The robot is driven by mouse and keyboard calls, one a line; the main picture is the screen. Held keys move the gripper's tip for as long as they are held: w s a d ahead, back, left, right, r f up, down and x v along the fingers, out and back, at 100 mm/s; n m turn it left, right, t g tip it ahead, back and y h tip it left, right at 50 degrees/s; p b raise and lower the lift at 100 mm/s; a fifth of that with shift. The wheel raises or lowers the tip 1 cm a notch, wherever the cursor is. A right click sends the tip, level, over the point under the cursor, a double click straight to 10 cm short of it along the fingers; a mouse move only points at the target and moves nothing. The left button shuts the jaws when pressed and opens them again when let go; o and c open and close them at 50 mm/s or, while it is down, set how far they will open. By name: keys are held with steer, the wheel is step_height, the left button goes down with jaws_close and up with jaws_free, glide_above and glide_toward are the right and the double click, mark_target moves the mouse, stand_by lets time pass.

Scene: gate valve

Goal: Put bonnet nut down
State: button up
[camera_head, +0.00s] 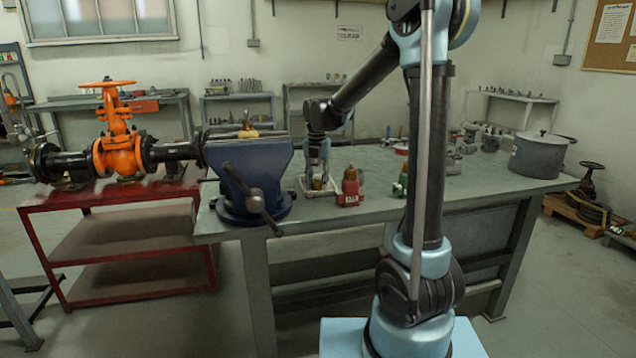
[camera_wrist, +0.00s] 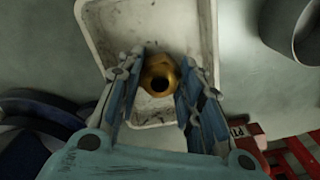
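The bonnet nut, a brass-coloured hollow nut (camera_wrist: 160,75), sits between my fingertips in the wrist view, its round opening facing the camera. My gripper (camera_wrist: 162,68) has one finger against each side of it and looks shut on it. Behind the nut is a white, smudged tray (camera_wrist: 110,20). In the head view my gripper (camera_head: 318,170) points straight down over the tray on the bench, with the nut (camera_head: 317,184) low between the fingers. I cannot tell whether the nut touches the tray floor.
A blue vise (camera_head: 250,178) stands left of the tray, and a red-based object (camera_head: 350,188) stands close on its right. A large grey pot (camera_head: 538,155) is at the bench's right end. An orange gate valve (camera_head: 118,150) sits on the red cart (camera_head: 120,205).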

steer(key=shift+r, duration=0.15)
step_height(320, 180, up, 12)
steer(key=shift+f, duration=0.1)
stand_by(0.7)
steer(key=shift+s, duration=0.1)
